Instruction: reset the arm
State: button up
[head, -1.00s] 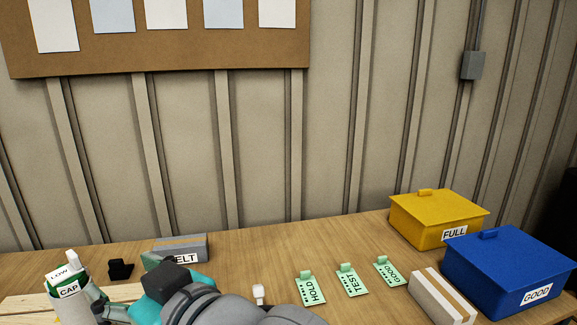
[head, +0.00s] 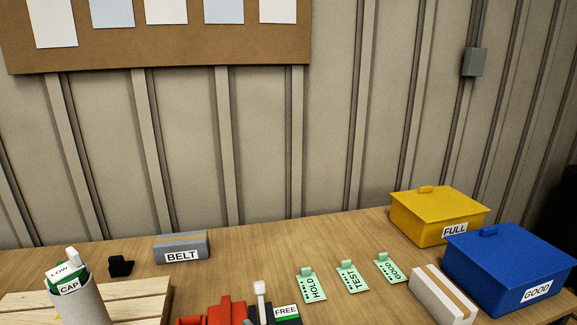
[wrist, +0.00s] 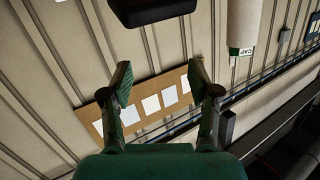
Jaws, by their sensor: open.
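My gripper (wrist: 160,105) shows in the wrist view with its two fingers wide apart and nothing between them. Beyond the fingers are the wall and the cork board (wrist: 92,122) with sheets pinned on it, tilted in that view. My gripper and arm do not show in the head view.
On the bench stand a grey BELT box (head: 181,246), a black part (head: 120,266), a cup (head: 85,302) holding LOW and CAP labelled items, and a red device (head: 226,311) beside a FREE label (head: 286,311). HOLD, TEST and GOOD tags (head: 388,269) lie near yellow FULL (head: 435,222) and blue GOOD (head: 505,270) bins.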

jog(key=s+d+f+m+t+h, duration=0.1)
jog(key=s+d+f+m+h, duration=0.15)
jog(key=s+d+f, duration=0.45)
jog(key=s+d+f+m+t+h, duration=0.2)
jog(key=s+d+f+h, duration=0.2)
jog(key=d+f, duration=0.7)
jog(key=s+d+f+m+h, duration=0.1)
jog(key=s+d, duration=0.3)
jog(key=s, duration=0.7)
jog(key=s+d+f+m+h, duration=0.1)
jog(key=s+d+h, duration=0.2)
jog(key=s, duration=0.8)
jog(key=shift+d+f, duration=0.2)
jog(key=shift+d, duration=0.95)
